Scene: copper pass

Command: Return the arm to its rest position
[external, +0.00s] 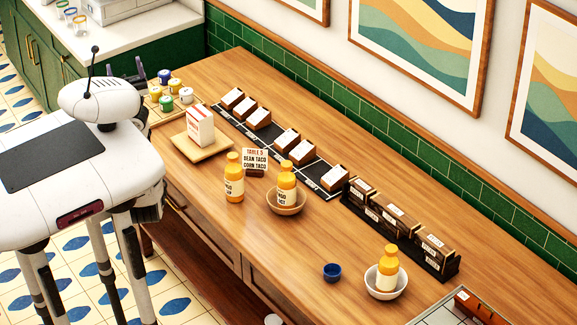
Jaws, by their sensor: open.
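My white body stands at the left end of the wooden counter (240,88). My arm is folded in close over the front of my body, its white rounded link on top. The dark end of my gripper (139,78) shows just past that link, near the counter's back left corner. It is small and partly hidden by my own arm. It appears open, and I see nothing held in it.
Small colored jars (166,102) and a white carton (200,125) on a wooden tray stand nearest me. Yellow bottles (234,180), bowls (286,205), a blue cup (332,271) and brown boxes (258,118) stand along the counter.

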